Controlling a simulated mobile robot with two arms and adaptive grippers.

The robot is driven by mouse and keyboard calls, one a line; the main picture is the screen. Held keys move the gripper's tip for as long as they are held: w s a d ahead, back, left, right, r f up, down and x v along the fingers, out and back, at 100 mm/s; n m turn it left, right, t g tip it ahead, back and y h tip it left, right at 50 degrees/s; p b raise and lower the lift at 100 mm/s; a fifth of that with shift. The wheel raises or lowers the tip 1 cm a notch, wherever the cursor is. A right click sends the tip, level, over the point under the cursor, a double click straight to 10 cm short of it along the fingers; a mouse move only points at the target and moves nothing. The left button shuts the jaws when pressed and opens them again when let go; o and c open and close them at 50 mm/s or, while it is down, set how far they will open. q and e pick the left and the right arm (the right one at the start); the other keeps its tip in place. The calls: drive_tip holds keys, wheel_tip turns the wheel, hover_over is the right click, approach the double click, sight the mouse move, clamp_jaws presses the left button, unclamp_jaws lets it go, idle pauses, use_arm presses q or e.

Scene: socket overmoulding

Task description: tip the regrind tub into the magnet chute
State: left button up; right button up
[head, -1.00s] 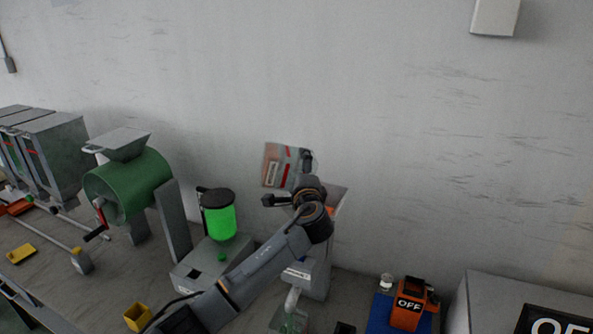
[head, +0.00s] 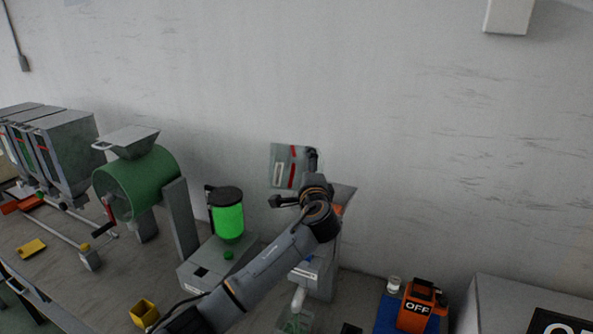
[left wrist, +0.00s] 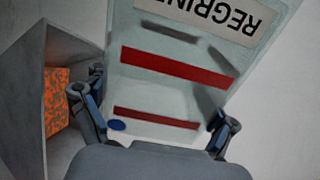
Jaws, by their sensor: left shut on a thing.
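My left gripper (head: 296,194) is shut on the regrind tub (head: 283,167), a pale see-through tub with red bands, held steeply tilted above the magnet chute (head: 326,268). In the left wrist view the tub (left wrist: 185,65) fills the middle between the fingers, its REGRIND label upside down and its walls pale, with no orange showing through. The grey chute mouth (left wrist: 42,60) is at left there, with speckled orange material (left wrist: 57,100) inside. Orange also shows at the chute top in the head view. The tub's mouth is hidden. My right gripper is out of view.
A green drum machine (head: 136,185) and a bright green hopper (head: 228,220) stand left of the chute. A clear container (head: 293,322) sits below it. An orange OFF box (head: 418,305) stands to the right. The wall is close behind.

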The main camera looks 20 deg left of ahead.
use_arm(q)
drive_tip(key=shift+s+a+f+n+b, duration=0.15)
drive_tip(key=shift+a+f+n+b, duration=0.1)
drive_tip(key=shift+f+n+b, duration=0.5)
drive_tip(key=shift+a+r+n, duration=0.1)
drive_tip(key=shift+r+n, duration=0.15)
drive_tip(key=shift+n, duration=0.2)
drive_tip(key=shift+r, duration=0.15)
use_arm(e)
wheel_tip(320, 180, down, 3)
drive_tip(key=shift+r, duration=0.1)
use_arm(q)
drive_tip(key=b, duration=0.1)
drive_tip(key=f+n+b, duration=0.1)
drive_tip(key=b, duration=0.1)
drive_tip(key=shift+s+a+f+n, duration=0.2)
drive_tip(key=shift+s+a+n, duration=0.05)
drive_tip(key=shift+n, duration=0.15)
drive_tip(key=shift+a+n+b, duration=0.1)
drive_tip(key=shift+n+b, duration=0.3)
drive_tip(key=shift+b, duration=0.15)
drive_tip(key=shift+r+n, duration=0.1)
drive_tip(key=shift+n, duration=0.2)
drive_tip(key=shift+a, duration=0.1)
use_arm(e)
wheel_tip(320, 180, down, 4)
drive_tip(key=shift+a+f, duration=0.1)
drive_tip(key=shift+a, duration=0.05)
